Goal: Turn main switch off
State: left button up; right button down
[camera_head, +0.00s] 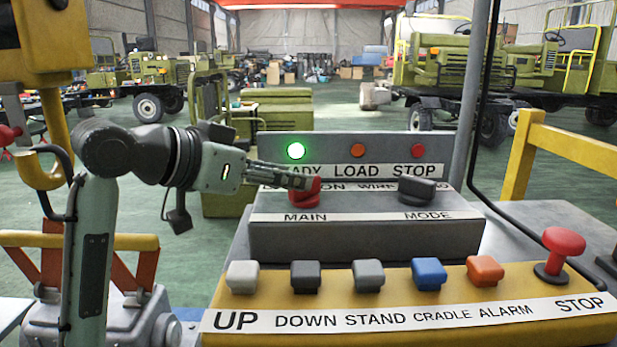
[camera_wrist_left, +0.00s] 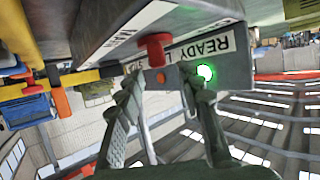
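The red main switch (camera_head: 304,195) sits on the grey panel above the label MAIN. In the left wrist view the red switch (camera_wrist_left: 155,46) shows just beyond the fingertips, roughly between them. My left gripper (camera_head: 306,181) reaches in from the left, its fingertips in front of the upper part of the switch. In the left wrist view its two fingers (camera_wrist_left: 160,85) stand apart with nothing held; contact with the switch cannot be told. The green READY lamp (camera_head: 295,151) is lit. My right gripper is not in view.
The dark MODE switch (camera_head: 417,190) is right of the main switch. Orange LOAD (camera_head: 358,150) and red STOP (camera_head: 418,150) lamps are behind. A yellow console (camera_head: 400,297) in front carries several coloured buttons and a red STOP mushroom button (camera_head: 563,243). A grey post (camera_head: 468,110) stands behind.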

pick_arm(q)
jog(key=x, duration=0.4)
jog(key=shift+w+d+f, duration=0.2)
jog(key=shift+w+d, duration=0.05)
jog(key=shift+d, duration=0.05)
jog(key=shift+c, duration=0.3)
grip_shut()
